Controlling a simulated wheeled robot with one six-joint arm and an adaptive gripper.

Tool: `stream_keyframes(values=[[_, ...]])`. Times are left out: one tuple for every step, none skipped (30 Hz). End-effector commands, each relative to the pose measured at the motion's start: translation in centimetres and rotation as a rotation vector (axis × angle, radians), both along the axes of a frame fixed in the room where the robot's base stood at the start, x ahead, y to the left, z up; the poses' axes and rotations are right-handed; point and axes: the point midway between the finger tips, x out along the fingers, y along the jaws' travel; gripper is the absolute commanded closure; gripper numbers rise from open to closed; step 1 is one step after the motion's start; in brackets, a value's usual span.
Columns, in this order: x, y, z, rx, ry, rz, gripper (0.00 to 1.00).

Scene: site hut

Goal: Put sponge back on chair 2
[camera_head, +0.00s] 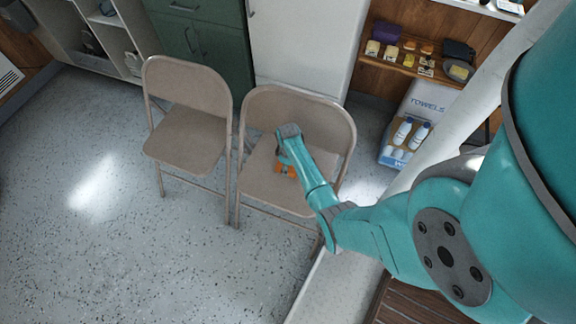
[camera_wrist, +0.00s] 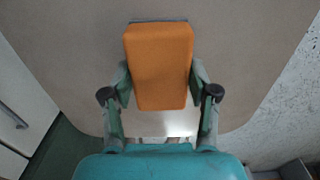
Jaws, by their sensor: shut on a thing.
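The sponge (camera_wrist: 160,65) is an orange block with a dark edge at one end. In the wrist view it lies between the two fingers of my gripper (camera_wrist: 160,92), which is shut on it. In the head view a bit of the orange sponge (camera_head: 287,170) shows beside my gripper (camera_head: 284,160), over the seat of the right-hand tan folding chair (camera_head: 262,180). The chair seat (camera_wrist: 75,50) fills most of the wrist view behind the sponge. I cannot tell whether the sponge touches the seat. Another tan folding chair (camera_head: 185,140) stands to the left.
A green cabinet (camera_head: 215,40) and a white door-fronted unit (camera_head: 300,45) stand behind the chairs. A shelf (camera_head: 400,67) with small items and a towels box (camera_head: 425,100) are at the right. The speckled floor (camera_head: 120,240) at left is clear.

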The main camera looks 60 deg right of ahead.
Motion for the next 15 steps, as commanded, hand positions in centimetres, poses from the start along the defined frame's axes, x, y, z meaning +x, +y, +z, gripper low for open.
stream_keyframes(values=[[0.00, 0.00, -0.09, 0.000, 0.000, 0.000, 0.73], [0.00, 0.00, -0.12, 0.000, 0.000, 0.000, 0.73], [-0.01, 0.01, -0.15, 0.000, 0.000, 0.000, 0.73], [-0.01, 0.01, -0.16, 0.000, 0.000, 0.000, 0.73], [-0.01, 0.02, -0.17, 0.000, 0.000, 0.000, 0.73], [-0.02, 0.02, -0.18, 0.000, 0.000, 0.000, 0.73], [-0.02, 0.02, -0.18, 0.000, 0.000, 0.000, 0.73], [-0.03, 0.03, -0.19, 0.000, 0.000, 0.000, 0.73], [-0.03, 0.03, -0.20, 0.000, 0.000, 0.000, 0.38], [-0.03, 0.03, -0.20, 0.000, 0.000, 0.000, 0.31], [-0.05, 0.04, -0.20, 0.000, 0.000, 0.000, 0.23], [-0.03, 0.03, -0.20, 0.000, 0.000, 0.000, 0.13], [-0.03, 0.03, -0.19, 0.000, 0.000, 0.000, 0.11], [-0.03, 0.03, -0.18, 0.000, 0.000, 0.000, 0.11], [-0.02, 0.03, -0.17, 0.000, 0.000, 0.000, 0.11]])
